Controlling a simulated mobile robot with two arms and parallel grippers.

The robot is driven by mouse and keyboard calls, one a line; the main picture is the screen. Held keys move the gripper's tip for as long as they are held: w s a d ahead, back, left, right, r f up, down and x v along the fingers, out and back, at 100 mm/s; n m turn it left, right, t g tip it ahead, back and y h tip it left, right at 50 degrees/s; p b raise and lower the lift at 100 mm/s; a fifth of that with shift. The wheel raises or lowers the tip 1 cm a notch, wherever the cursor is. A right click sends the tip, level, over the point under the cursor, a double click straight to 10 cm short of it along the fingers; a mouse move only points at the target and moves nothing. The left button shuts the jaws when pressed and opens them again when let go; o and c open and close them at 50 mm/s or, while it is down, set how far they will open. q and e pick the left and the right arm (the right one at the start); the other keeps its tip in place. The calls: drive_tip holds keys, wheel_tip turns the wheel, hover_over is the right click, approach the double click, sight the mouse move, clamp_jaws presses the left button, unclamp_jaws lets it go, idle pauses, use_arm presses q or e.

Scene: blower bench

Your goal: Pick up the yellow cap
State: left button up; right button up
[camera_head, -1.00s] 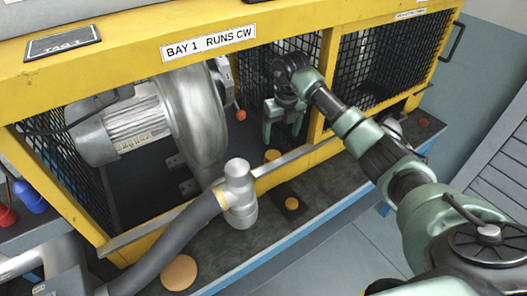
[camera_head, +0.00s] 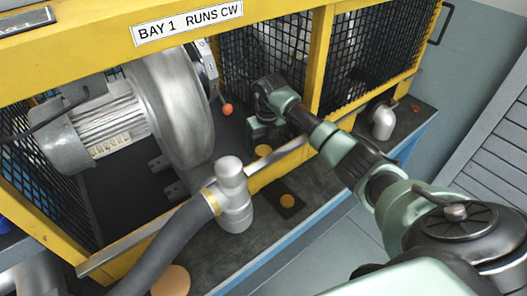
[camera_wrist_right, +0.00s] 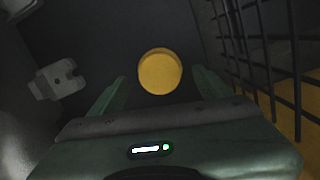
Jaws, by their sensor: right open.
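The yellow cap (camera_head: 263,150) is a round, flat-topped disc on the dark floor inside the cage, just behind the yellow front rail. In the right wrist view the yellow cap (camera_wrist_right: 160,70) lies ahead, between the lines of the two green fingers. My right gripper (camera_head: 262,136) reaches down into the cage close behind the cap. Its fingers also show in the wrist view (camera_wrist_right: 160,82), spread apart and empty, with no visible contact with the cap. My left gripper is out of view.
A wire mesh wall (camera_wrist_right: 262,60) runs close on the right in the wrist view. A grey blower (camera_head: 170,105) stands left, with a metal bracket (camera_wrist_right: 58,80) at its foot. A hose (camera_head: 165,240) crosses the front.

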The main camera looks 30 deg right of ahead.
drive_tip(key=shift+w+f, duration=0.25)
drive_tip(key=shift+f, duration=0.8)
drive_tip(key=shift+c, duration=0.2)
drive_tip(key=c, duration=1.4)
drive_tip(key=shift+r, duration=0.15)
